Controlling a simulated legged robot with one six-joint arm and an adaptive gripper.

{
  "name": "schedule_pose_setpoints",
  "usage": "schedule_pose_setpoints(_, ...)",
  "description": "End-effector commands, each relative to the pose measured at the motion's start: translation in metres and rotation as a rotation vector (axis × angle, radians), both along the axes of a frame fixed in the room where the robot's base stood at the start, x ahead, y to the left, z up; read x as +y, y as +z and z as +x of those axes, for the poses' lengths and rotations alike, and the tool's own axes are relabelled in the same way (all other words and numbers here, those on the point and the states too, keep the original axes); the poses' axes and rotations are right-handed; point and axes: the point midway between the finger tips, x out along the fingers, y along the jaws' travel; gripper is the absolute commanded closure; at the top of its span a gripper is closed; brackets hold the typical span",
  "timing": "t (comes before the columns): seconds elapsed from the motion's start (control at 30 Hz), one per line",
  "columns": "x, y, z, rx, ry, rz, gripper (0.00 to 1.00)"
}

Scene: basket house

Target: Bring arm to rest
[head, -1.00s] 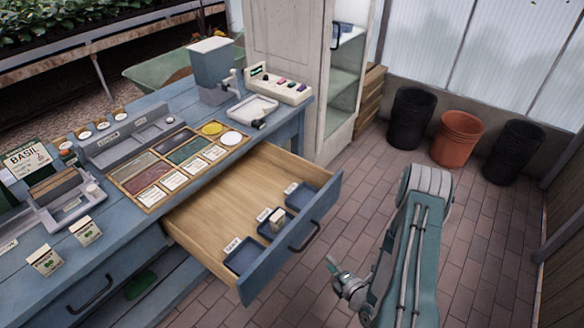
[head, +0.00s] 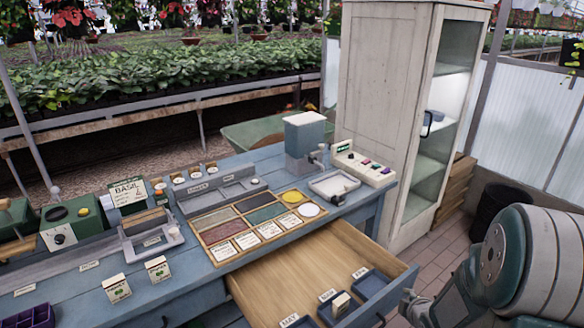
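My arm (head: 535,262) is folded at the lower right of the head view, its rounded joint close to the camera. My gripper (head: 415,308) shows only in part at the lower edge, beside the front of the open drawer (head: 300,265). Its fingers are small and partly hidden by the arm, so I cannot tell whether it is open or shut. The gripper appears apart from the drawer. The drawer is pulled out from the blue workbench (head: 75,290) and holds labelled blue trays, one with a small pale block (head: 341,303) in it.
A tall pale cabinet (head: 385,100) with a glass door stands behind the bench. A black bin (head: 495,210) is at the right. The bench carries a sectioned seed tray (head: 237,262), a grey-blue hopper (head: 304,145) and a button panel (head: 363,165). Plant beds lie behind.

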Motion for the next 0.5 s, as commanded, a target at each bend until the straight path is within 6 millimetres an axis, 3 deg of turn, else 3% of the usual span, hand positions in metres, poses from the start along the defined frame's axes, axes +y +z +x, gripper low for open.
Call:
schedule_pose_setpoints(0.03,0.003,0.018,0.0,0.005,-0.04,0.016,0.49)
schedule_pose_setpoints(0.27,0.019,0.082,-0.019,0.058,-0.271,0.151,0.49)
schedule_pose_setpoints(0.5,0.045,0.14,-0.059,0.099,-0.511,0.335,0.49)
